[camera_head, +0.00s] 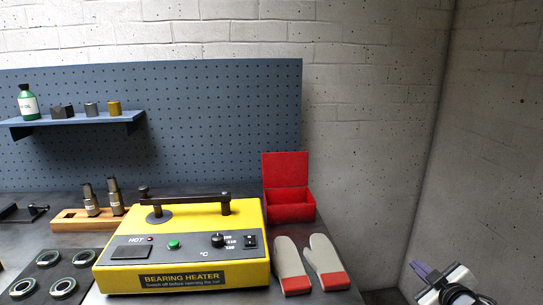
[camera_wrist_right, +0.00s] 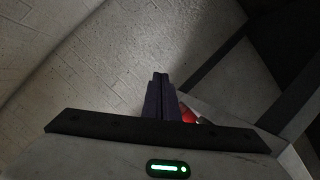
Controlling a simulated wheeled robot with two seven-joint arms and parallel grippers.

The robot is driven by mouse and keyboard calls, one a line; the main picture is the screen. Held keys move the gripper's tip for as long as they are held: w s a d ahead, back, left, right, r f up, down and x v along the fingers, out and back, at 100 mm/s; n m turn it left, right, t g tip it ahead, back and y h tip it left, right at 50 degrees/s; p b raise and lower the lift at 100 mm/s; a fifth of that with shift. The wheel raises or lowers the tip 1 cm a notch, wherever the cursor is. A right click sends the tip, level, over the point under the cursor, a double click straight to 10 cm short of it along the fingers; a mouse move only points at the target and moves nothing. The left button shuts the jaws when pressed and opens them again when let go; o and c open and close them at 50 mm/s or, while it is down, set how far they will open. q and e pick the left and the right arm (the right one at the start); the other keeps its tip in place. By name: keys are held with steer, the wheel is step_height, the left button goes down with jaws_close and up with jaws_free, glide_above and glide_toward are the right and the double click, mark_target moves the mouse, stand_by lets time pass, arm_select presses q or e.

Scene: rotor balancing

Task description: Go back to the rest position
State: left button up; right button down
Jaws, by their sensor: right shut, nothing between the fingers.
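My right gripper (camera_head: 421,270) shows at the lower right of the head view, beyond the right end of the bench and close to the wall. Its purple fingers also show in the right wrist view (camera_wrist_right: 160,85), pressed together with nothing between them. It is apart from everything on the bench. My left gripper is in neither view.
The bench holds a yellow bearing heater (camera_head: 185,245), grey-and-red mitts (camera_head: 308,265), an open red box (camera_head: 288,190), a wooden block (camera_head: 75,222) and several bearing rings (camera_head: 64,287). A blue shelf (camera_head: 80,122) hangs above. The right wall (camera_head: 490,150) is close to my right gripper.

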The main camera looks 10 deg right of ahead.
steer(key=s+a+f+g+y, duration=0.1)
steer(key=s+a+f+y, duration=0.1)
steer(key=s+a+f, duration=0.6)
steer(key=s+a+f+m+g+y, duration=0.1)
steer(key=s+a+f+g+y, duration=0.1)
steer(key=s+a+f, duration=0.5)
steer(key=s+a+f+m+g+y, duration=0.1)
steer(key=s+a+f, duration=0.5)
steer(key=s+a, duration=0.8)
steer(key=a+m+g, duration=0.1)
steer(key=a, duration=0.3)
steer(key=shift+s+a+f+y, duration=0.2)
steer(key=shift+a+f+y, duration=0.1)
steer(key=shift+f+y, duration=0.1)
